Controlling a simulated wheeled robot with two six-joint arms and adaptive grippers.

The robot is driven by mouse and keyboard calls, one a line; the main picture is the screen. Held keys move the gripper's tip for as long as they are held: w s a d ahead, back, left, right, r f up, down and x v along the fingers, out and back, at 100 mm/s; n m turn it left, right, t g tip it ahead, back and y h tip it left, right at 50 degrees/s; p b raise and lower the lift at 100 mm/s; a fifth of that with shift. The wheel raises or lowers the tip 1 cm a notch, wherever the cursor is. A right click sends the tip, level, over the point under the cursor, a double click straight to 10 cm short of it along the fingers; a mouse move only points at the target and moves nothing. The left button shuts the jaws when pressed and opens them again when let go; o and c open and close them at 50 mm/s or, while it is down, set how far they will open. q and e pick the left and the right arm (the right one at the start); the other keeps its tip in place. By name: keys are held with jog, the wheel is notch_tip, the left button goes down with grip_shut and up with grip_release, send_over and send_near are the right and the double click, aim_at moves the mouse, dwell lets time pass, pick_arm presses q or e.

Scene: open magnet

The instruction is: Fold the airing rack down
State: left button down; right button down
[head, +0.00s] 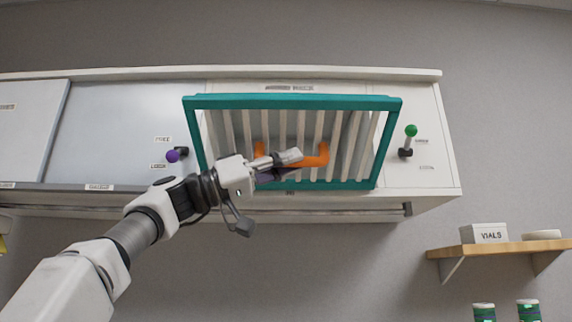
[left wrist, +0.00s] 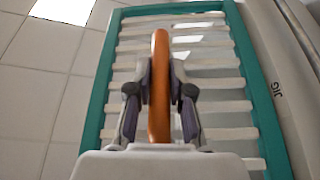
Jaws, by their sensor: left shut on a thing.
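The airing rack is a teal frame (head: 290,102) with white slats, set in the front of the wall cabinet; it also fills the middle of the left wrist view (left wrist: 92,120). Its top edge looks wider than its bottom edge, but I cannot tell its exact tilt. An orange handle (head: 313,161) crosses the slats low in the frame. My left gripper (head: 278,165) is shut on this handle, with a finger on each side of the bar (left wrist: 159,110) in the left wrist view. The gripper hides part of the handle. My right gripper is not in view.
A purple-knobbed lever (head: 173,155) is left of the rack, a green-knobbed lever (head: 410,132) right of it. A rail (head: 330,212) runs under the cabinet (head: 430,130). A wooden shelf (head: 500,248) with a vials box (head: 484,233) stands lower right.

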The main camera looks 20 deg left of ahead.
pick_arm(q)
jog(key=shift+w+f+b, duration=0.2)
jog(key=shift+f+b, duration=0.65)
jog(key=shift+f, duration=0.4)
jog(key=shift+w+f+b, duration=0.15)
jog(key=shift+f+b, duration=0.7)
jog(key=shift+f, duration=0.35)
jog(key=shift+a, duration=0.1)
jog(key=c, duration=1.1)
grip_release()
jog(key=shift+c, duration=0.2)
jog(key=shift+o, duration=0.4)
jog(key=shift+w, duration=0.3)
jog(key=shift+s, duration=0.15)
